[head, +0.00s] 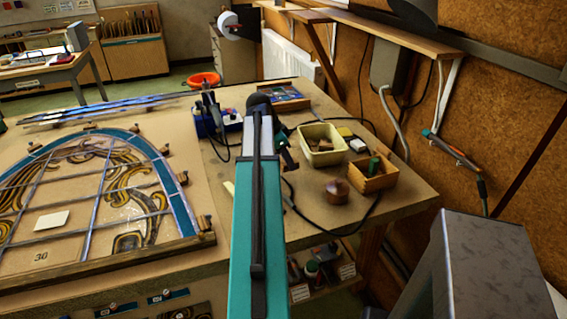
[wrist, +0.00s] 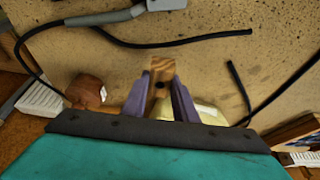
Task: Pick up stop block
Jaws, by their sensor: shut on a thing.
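My gripper (wrist: 161,85) shows in the wrist view with its two purple fingers shut on a small wooden stop block (wrist: 162,67). The block has light grain on its end and a dark round hole in the face between the fingers. The fingers hide part of its sides. In the head view my own arm hides most of the gripper, and I cannot make out the held block there. Other small wooden blocks (head: 205,223) stand around the edge of the leaded panel (head: 178,205) on the bench.
The bench (head: 280,228) carries a cream tub (head: 310,157), a wooden box (head: 385,180), a round brown object (head: 336,192) and loose black cable (head: 345,220). A blue soldering station (head: 230,119) stands behind. A grey metal surface (head: 480,260) is at the lower right.

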